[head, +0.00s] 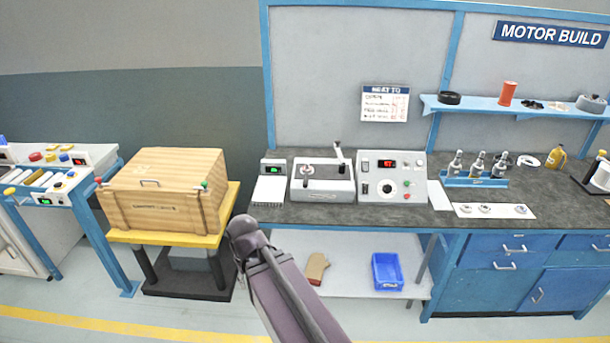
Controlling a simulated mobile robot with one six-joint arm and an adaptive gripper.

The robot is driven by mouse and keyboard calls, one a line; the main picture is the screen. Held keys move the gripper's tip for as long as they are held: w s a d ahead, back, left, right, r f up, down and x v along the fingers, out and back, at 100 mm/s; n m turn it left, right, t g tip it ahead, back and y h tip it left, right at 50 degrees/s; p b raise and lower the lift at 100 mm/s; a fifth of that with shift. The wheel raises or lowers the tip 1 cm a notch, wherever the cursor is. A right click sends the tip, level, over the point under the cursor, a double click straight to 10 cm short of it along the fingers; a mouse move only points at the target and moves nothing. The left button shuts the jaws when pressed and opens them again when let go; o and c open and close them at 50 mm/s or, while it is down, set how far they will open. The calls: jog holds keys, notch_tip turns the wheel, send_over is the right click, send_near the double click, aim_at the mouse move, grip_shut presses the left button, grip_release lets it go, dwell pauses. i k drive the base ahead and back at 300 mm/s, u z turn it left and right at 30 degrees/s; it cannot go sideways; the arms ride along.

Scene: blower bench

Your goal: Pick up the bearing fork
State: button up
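I cannot make out a bearing fork for certain in the head view. Small metal parts (485,208) lie on a white sheet on the grey bench top (400,214), too small to name. Several upright grey tools (478,163) stand in a blue rack (470,180). A grey and white device with an upright lever (322,182) stands on the bench. Part of my arm rises from the bottom middle, in front of the bench's left end. My gripper is not in view.
A wooden crate (165,190) sits on a yellow-topped lift cart (222,225) left of the bench. A control box (391,178) stands on the bench. Open floor lies in front.

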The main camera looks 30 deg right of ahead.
aim_at(305, 182)
jog(key=i, duration=0.95)
jog(key=z, duration=0.05)
